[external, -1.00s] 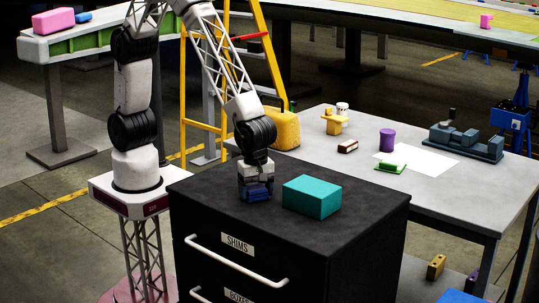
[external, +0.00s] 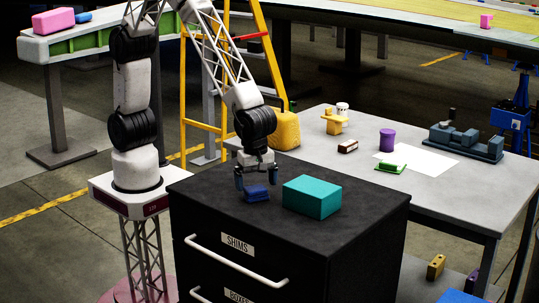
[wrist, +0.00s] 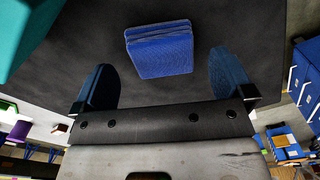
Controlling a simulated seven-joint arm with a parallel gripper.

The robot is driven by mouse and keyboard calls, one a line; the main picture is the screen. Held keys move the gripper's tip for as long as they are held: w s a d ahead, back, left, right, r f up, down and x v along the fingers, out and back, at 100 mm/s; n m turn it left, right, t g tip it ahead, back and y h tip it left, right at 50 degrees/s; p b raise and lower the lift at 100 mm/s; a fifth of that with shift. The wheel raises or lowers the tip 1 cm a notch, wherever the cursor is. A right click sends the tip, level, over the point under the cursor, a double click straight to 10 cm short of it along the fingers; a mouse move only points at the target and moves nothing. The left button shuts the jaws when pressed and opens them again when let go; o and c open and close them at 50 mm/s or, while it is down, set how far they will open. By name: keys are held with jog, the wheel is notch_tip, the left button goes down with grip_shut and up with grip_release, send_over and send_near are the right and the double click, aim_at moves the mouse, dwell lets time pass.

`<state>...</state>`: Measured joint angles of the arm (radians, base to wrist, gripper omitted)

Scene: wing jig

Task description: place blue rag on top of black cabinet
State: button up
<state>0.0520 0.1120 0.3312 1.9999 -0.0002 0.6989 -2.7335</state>
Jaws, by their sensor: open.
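The blue rag (external: 257,194) is a small folded stack lying on top of the black cabinet (external: 300,237). In the wrist view the rag (wrist: 160,50) lies on the dark cabinet top (wrist: 225,22), ahead of and between the fingers. My gripper (external: 255,179) is just above the rag, pointing down. In the wrist view my gripper (wrist: 165,82) has its two blue fingers spread wide, with nothing between their tips touching the rag.
A teal box (external: 312,197) stands on the cabinet to the right of the rag, close to my gripper. A grey table (external: 455,190) with a purple cylinder (external: 387,140) and other small items stands behind. A yellow ladder (external: 258,55) is behind my arm.

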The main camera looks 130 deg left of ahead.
aim_at(254, 187)
notch_tip(254, 187, up, 9)
dwell(0.4)
dwell(0.6)
jog(key=s+a+r+m+t, duration=0.1)
jog(key=s+r+m, duration=0.4)
jog(key=s+m, duration=0.25)
jog(key=s+a+r+m, duration=0.1)
jog(key=s+r+m, duration=0.55)
jog(key=s, duration=0.25)
jog(key=s+a+r+m+t, duration=0.1)
jog(key=s+m, duration=1.6)
jog(key=s, duration=0.3)
jog(key=shift+s+r+t, duration=0.2)
jog(key=shift+s+t, duration=0.05)
jog(key=shift+t, duration=0.05)
